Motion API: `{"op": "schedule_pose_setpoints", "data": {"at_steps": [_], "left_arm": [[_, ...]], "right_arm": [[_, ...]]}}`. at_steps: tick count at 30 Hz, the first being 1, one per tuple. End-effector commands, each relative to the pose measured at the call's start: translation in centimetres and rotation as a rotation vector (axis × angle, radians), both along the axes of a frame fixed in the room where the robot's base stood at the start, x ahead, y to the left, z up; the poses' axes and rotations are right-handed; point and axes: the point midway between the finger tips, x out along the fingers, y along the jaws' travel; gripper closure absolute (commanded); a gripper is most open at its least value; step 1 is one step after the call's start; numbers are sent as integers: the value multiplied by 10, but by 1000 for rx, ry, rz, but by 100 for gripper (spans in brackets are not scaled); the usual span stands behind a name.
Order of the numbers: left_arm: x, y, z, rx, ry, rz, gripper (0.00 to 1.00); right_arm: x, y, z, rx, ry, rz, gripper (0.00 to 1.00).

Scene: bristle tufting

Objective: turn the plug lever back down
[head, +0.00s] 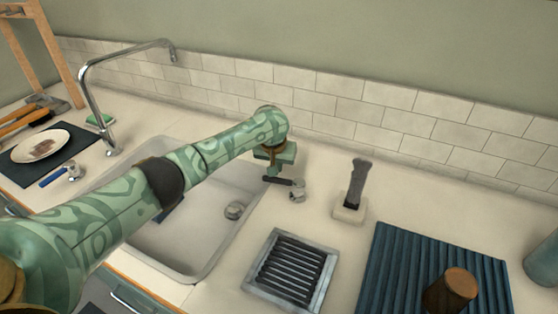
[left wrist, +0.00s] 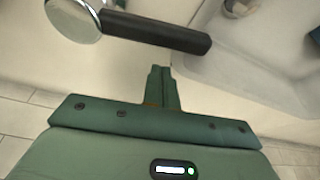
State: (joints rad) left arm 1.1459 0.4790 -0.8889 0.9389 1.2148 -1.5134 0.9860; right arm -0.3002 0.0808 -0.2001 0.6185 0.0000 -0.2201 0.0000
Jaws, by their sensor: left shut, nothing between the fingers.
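The plug lever is a round chrome knob (head: 297,191) with a dark handle (head: 278,181), on the counter beside the sink's right rim. The handle sticks out sideways to the left in the head view. In the left wrist view the chrome knob (left wrist: 74,18) is at the top left and the black handle (left wrist: 158,32) extends right from it. My left gripper (head: 276,176) is just behind the handle, pointing down. Its fingers (left wrist: 161,72) are shut and empty, with a small gap to the handle in the wrist view. My right gripper is out of view.
The sink (head: 190,243) with its round drain (head: 234,211) lies under my left arm. A dark brush stands in a pale holder (head: 349,211) right of the lever. A grated tray (head: 291,271) and blue ribbed mat (head: 384,270) lie nearer. The tiled wall (head: 345,105) is behind.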

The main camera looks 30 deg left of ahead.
Motion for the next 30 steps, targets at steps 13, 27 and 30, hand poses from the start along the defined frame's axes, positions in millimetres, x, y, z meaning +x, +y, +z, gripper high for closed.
{"op": "schedule_pose_setpoints", "data": {"at_steps": [13,27,30], "left_arm": [[-30,-6,9,0,-7,1,100],[-32,-7,15,0,-7,28,100],[-35,-8,19,-3,-8,60,100]], "right_arm": [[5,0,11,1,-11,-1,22],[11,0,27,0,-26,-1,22],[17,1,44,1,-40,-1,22]]}}
